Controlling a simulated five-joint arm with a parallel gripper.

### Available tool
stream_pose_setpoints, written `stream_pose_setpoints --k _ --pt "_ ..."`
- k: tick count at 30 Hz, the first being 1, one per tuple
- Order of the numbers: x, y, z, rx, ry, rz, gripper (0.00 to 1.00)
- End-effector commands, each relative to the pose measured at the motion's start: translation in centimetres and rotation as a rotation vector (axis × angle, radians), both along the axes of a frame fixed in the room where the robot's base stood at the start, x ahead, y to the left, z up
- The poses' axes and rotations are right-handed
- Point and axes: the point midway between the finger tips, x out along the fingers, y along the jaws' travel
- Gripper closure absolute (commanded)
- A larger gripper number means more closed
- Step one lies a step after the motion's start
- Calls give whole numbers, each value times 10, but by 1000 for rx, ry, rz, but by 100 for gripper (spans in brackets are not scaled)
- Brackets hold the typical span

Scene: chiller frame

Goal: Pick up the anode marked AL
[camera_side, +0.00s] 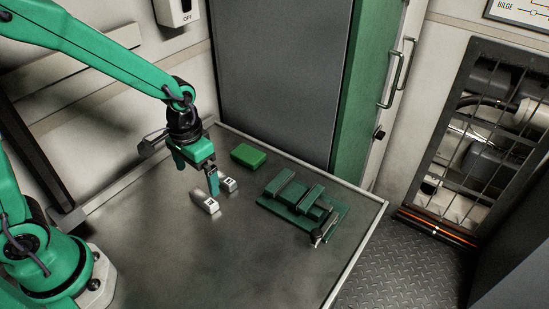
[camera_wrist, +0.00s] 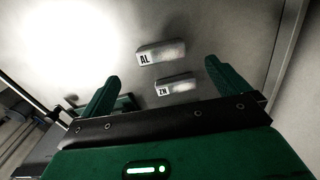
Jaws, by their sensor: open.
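In the wrist view the anode marked AL (camera_wrist: 165,52) is a pale block with a black-lettered white end, lying on the bench. A similar anode marked ZN (camera_wrist: 176,87) lies beside it, closer to my gripper's body. In the side view one pale block (camera_side: 205,202) lies front left and another (camera_side: 229,185) behind it to the right; their letters are too small to read there. My gripper (camera_side: 197,171) is open and empty, pointing down by the blocks. In the wrist view its fingers (camera_wrist: 160,73) stand wide apart, with both anodes showing between them.
A bright green box (camera_side: 249,156) lies behind the blocks. A dark green fixture (camera_side: 332,212) stands to their right, with a small metal-and-black part (camera_side: 321,236) at its front corner. The grey bench (camera_side: 240,260) is clear in front. A tall cabinet (camera_side: 285,75) stands behind.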

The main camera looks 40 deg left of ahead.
Motion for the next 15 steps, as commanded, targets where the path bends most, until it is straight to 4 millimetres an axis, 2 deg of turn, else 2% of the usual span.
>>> stream_pose_setpoints --k 7,15 --pt "-1 0 -19 0 2 0 0" --pt "-1 0 -23 0 1 0 0"
